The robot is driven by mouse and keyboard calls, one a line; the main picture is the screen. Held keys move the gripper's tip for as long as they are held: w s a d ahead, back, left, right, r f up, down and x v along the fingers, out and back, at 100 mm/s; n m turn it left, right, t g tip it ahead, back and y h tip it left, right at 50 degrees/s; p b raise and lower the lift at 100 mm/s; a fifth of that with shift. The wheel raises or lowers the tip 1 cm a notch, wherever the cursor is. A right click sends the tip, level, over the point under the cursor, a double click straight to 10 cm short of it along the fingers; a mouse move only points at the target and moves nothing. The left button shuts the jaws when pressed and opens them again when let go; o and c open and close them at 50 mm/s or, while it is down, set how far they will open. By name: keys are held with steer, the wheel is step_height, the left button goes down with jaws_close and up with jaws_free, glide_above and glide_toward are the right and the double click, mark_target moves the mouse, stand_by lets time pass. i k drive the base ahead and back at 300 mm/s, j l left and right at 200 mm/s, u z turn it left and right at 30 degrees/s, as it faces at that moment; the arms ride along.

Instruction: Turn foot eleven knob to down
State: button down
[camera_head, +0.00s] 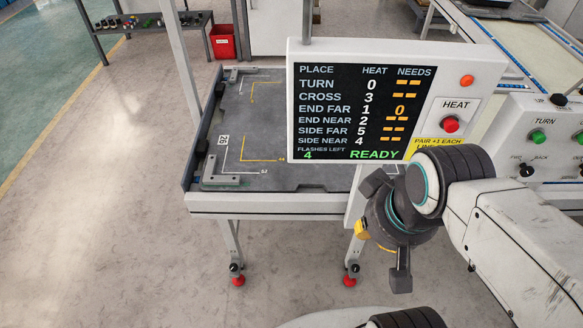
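Two table legs show, each with a small black knob above a red foot: the left knob (235,268) and the right knob (352,270). I cannot read a foot number on either, and cannot tell which way the knobs are set. My gripper (386,232) hangs at the right of the picture, in front of the table's right front corner. Its dark fingers are spread apart with nothing seen between them. It is above and to the right of the right knob in the picture, apart from it.
The grey-topped table (318,178) stands under a display board (298,149) reading READY, with a red HEAT button (451,124). A control panel (508,140) with a TURN button is at right. A red bin (223,43) stands behind. The floor at left is clear.

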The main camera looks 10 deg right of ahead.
mark_target(355, 268)
steer(key=j+z, duration=0.1)
steer(key=j, duration=0.3)
steer(key=i+j+z, duration=0.15)
steer(key=j, duration=0.25)
steer(key=k, duration=1)
steer(key=z, duration=0.65)
steer(key=i+l+u, duration=0.2)
steer(key=u, duration=0.25)
steer(key=i+l+u, duration=0.1)
steer(key=l+u, duration=0.35)
steer(key=i+l+u, duration=0.1)
steer(key=l+u, duration=0.15)
steer(key=u, duration=0.15)
steer(key=l+u, duration=0.75)
steer(key=u, duration=0.15)
steer(key=l+u, duration=0.45)
steer(key=k+l+u, duration=0.2)
steer(key=u, duration=0.2)
steer(key=k+l+u, duration=0.15)
steer(key=u, duration=0.3)
steer(key=l, duration=0.1)
